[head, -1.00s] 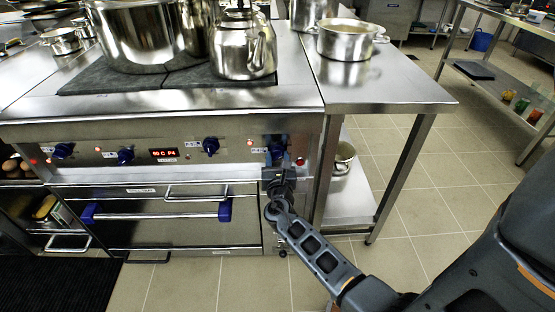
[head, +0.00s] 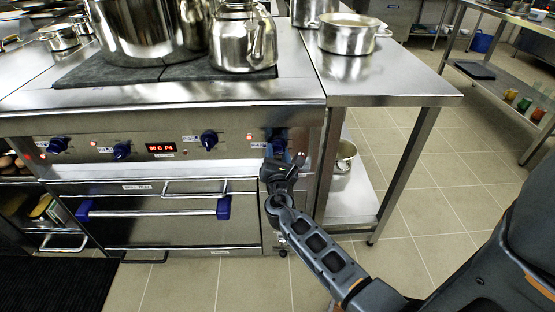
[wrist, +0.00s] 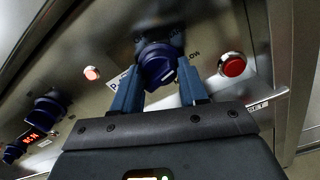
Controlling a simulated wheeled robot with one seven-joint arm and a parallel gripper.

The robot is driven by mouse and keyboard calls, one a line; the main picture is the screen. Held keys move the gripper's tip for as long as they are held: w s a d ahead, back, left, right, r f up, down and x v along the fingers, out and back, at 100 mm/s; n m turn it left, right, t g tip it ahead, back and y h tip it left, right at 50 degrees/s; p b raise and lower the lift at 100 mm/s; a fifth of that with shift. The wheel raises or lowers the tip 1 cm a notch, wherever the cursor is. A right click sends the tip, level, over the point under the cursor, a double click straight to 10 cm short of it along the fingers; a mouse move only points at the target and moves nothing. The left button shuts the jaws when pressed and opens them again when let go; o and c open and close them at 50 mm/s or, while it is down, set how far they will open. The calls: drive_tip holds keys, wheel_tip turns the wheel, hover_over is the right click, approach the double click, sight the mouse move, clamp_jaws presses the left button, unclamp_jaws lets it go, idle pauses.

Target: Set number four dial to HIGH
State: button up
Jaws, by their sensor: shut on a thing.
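The number four dial is the rightmost blue dial (head: 277,141) on the stove's front panel, mostly covered by my gripper in the head view. In the wrist view the blue dial (wrist: 158,66) sits between the two fingers of my gripper (wrist: 158,88). My gripper also shows in the head view (head: 279,158), at the panel's right end. Its fingers are shut on the dial.
A red button (wrist: 232,64) is right of the dial. Other blue dials (head: 209,140) and a red display (head: 160,148) line the panel. An oven handle (head: 155,213) is below. A kettle (head: 243,40) and a large pot (head: 150,30) stand on top. A steel table (head: 380,85) adjoins at right.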

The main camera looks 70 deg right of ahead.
drive_tip(key=m+b, duration=0.2)
drive_tip(key=m, duration=0.1)
drive_tip(key=m+b, duration=0.1)
drive_tip(key=shift+f+m+b, duration=0.25)
drive_tip(key=shift+m+b, duration=0.05)
drive_tip(key=m+b, duration=0.3)
drive_tip(key=shift+m, duration=0.4)
drive_tip(key=m+b, duration=0.7)
drive_tip(key=m, duration=0.1)
drive_tip(key=shift+r, duration=0.1)
drive_tip(key=m+b, duration=0.5)
drive_tip(key=m, duration=0.1)
drive_tip(key=m+b, duration=0.5)
drive_tip(key=m, duration=0.1)
drive_tip(key=shift+r, duration=0.2)
